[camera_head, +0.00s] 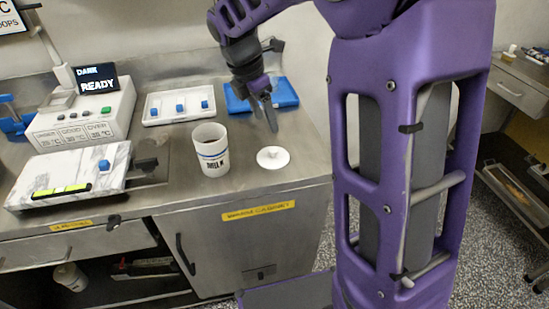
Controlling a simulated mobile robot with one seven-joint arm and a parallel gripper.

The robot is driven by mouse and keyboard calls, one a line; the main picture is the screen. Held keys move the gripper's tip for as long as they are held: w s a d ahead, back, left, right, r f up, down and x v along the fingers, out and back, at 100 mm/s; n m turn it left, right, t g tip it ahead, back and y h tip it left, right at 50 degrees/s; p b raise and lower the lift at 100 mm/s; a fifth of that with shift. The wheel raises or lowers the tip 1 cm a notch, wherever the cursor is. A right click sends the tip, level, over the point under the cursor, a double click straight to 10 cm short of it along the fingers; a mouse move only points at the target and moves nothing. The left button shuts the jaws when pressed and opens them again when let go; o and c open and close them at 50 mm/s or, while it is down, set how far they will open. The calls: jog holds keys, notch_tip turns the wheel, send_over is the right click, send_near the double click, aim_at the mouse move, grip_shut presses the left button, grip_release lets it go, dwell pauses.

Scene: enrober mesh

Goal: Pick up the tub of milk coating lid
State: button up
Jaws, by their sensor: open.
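The tub labelled MILK (211,158) is a white cup with dark bands, upright and uncovered on the steel counter (255,184). Its round white lid (273,157), with a small knob on top, lies flat on the counter just right of the tub and near the front edge. My gripper (267,115) hangs above and behind the lid, pointing down, its dark fingers apart with nothing between them. The fingertips appear apart from the lid, though the exact height is hard to tell.
A blue tray (284,92) lies behind my gripper. A white tray with small blue blocks (180,105) sits to its left. A temperature unit reading READY (92,100) and a marble slab (70,172) stand at the left. Counter around the lid is clear.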

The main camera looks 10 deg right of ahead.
send_over(273, 149)
jog(key=a, duration=0.1)
jog(key=f, duration=0.5)
jog(key=shift+s+f+b, duration=0.25)
jog(key=shift+s+b, duration=0.15)
jog(key=x, duration=0.1)
jog(key=b+x, duration=0.1)
jog(key=x, duration=0.3)
jog(key=shift+a+f, duration=0.15)
jog(key=shift+a, duration=0.15)
jog(key=shift+c, duration=0.2)
grip_shut()
